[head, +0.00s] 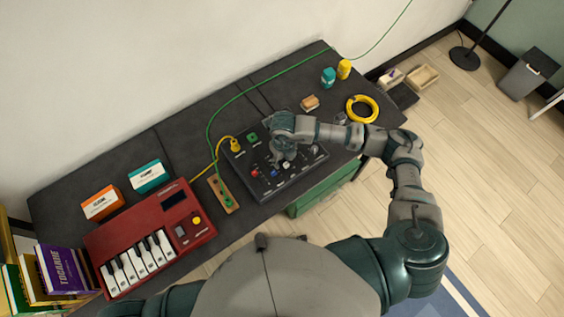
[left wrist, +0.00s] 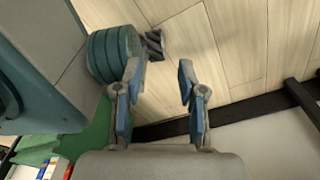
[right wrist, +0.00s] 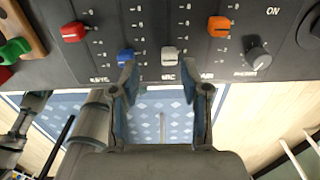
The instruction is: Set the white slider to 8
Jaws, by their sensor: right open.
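The white slider (right wrist: 169,54) is on the black control panel (right wrist: 150,70). In the right wrist view it sits lower on its scale than the red and orange sliders, close to the label row. Its scale numbers are too small to read surely. My right gripper (right wrist: 160,78) is open, its fingertips just below the white slider in that view, and it holds nothing. I cannot tell whether a finger touches the slider. In the head view my right gripper (head: 284,158) is over the panel. My left gripper (left wrist: 160,72) is open and empty, away from the panel.
The blue slider (right wrist: 125,56) is close to one finger. The red slider (right wrist: 74,32), orange slider (right wrist: 219,26) and a knob (right wrist: 258,57) are nearby. In the head view, a red keyboard (head: 150,245) and yellow cable coil (head: 362,109) share the table.

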